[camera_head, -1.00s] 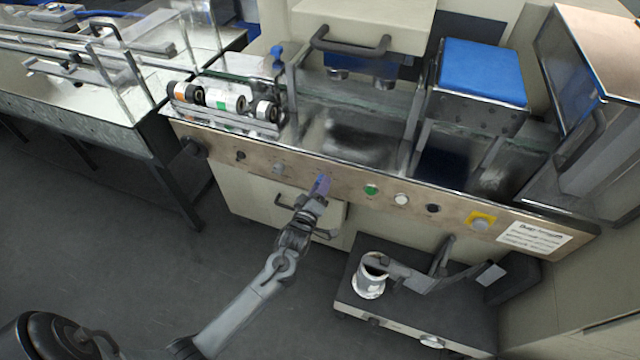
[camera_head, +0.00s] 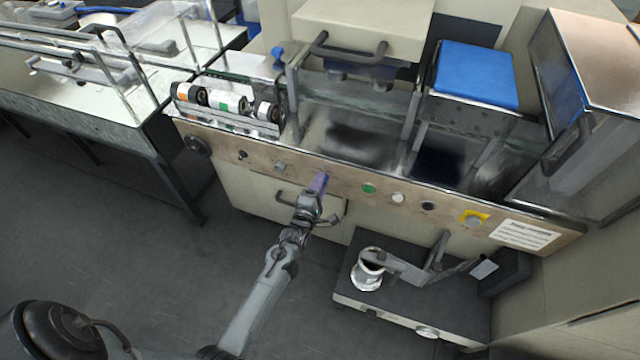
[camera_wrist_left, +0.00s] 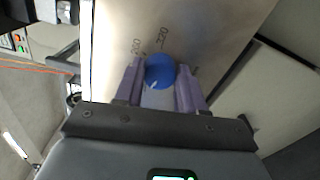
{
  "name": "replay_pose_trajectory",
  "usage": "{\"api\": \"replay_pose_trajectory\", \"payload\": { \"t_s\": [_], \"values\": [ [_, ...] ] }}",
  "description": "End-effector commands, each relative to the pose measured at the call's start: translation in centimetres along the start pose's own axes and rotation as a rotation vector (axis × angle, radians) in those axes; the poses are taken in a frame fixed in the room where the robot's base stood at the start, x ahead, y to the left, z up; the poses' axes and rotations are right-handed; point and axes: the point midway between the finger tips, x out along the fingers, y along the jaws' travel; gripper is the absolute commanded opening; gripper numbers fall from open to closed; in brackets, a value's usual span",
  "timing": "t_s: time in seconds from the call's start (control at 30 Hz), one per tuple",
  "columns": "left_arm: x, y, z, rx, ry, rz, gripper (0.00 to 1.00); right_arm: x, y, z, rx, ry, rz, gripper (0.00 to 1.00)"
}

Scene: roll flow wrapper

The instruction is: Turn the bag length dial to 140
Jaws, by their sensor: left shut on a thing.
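The bag length dial is a round blue knob (camera_wrist_left: 160,71) with a white pointer mark, set on the machine's metal front panel. In the head view, my left gripper (camera_head: 319,183) reaches up to the front panel (camera_head: 335,182) and hides the dial. The pointer is at the lower left of the knob in the wrist view. My right gripper is not in view.
Along the panel to the right sit a green button (camera_head: 369,188), a white button (camera_head: 398,198), a black knob (camera_head: 428,206) and a yellow-backed button (camera_head: 474,219). A drawer handle (camera_head: 330,218) is below my gripper.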

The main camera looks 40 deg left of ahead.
Motion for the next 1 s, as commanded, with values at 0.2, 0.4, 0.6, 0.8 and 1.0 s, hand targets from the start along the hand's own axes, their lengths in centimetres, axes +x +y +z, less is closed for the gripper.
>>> {"api": "replay_pose_trajectory", "payload": {
  "t_s": [0.2,0.4,0.6,0.8,1.0],
  "values": [
    [0.00,-0.05,-0.05,-0.034,0.001,-0.001,0.09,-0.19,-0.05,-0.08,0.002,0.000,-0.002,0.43],
    [0.00,-0.08,-0.06,-0.038,0.001,-0.001,0.09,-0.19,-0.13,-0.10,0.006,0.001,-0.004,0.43],
    [-0.01,-0.10,-0.07,-0.037,0.001,-0.002,0.40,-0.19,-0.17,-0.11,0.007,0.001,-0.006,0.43],
    [0.00,-0.06,-0.06,-0.037,0.001,-0.001,0.65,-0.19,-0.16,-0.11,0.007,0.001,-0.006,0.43],
    [0.00,-0.03,-0.04,-0.036,0.001,-0.001,0.65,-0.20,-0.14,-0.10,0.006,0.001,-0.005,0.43]
  ]
}}
